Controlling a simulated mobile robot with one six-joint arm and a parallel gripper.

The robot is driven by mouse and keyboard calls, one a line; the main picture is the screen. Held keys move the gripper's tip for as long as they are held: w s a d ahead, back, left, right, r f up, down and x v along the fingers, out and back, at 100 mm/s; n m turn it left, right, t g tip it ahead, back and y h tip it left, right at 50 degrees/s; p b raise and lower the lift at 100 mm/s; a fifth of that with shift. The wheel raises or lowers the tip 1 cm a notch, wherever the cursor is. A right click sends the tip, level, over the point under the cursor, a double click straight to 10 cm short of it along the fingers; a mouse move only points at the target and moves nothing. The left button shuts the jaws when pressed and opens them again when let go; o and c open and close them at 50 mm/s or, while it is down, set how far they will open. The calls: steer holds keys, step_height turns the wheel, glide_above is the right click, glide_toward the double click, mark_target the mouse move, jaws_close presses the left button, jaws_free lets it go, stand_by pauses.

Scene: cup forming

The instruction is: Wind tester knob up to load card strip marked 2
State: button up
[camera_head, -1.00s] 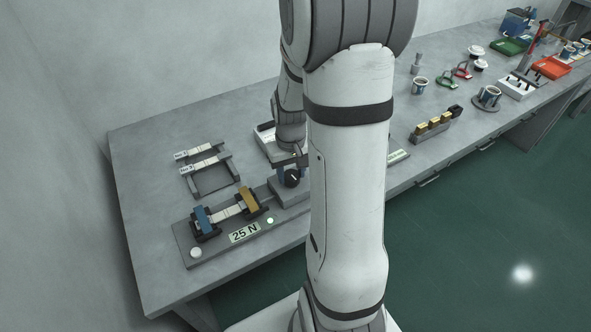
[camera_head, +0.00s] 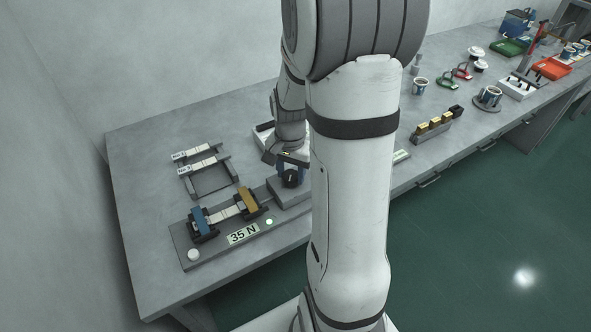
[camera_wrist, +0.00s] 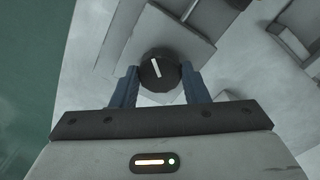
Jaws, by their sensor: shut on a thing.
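The tester (camera_head: 217,252) lies at the front left of the bench, with a display plate (camera_head: 243,234) reading 35 N and a lit lamp (camera_head: 269,222) beside it. A pale card strip (camera_head: 224,214) spans between its blue clamp (camera_head: 201,222) and its yellow clamp (camera_head: 247,203). The black knob (camera_head: 291,179) sits on the grey block at the tester's right end. It also shows in the wrist view (camera_wrist: 160,70), with a white pointer line. My gripper (camera_wrist: 158,76) is shut on the knob, one blue finger on each side. Any mark on the clamped strip is too small to read.
A grey rack (camera_head: 211,177) behind the tester carries two labelled strips (camera_head: 195,156). A round white button (camera_head: 193,255) is at the tester's front left. My arm hides the bench middle. Gold pieces, cups and trays stand farther right.

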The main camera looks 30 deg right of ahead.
mark_target(291, 175)
steer(key=shift+m, duration=0.4)
steer(key=o, duration=1)
steer(key=shift+r, duration=3.95)
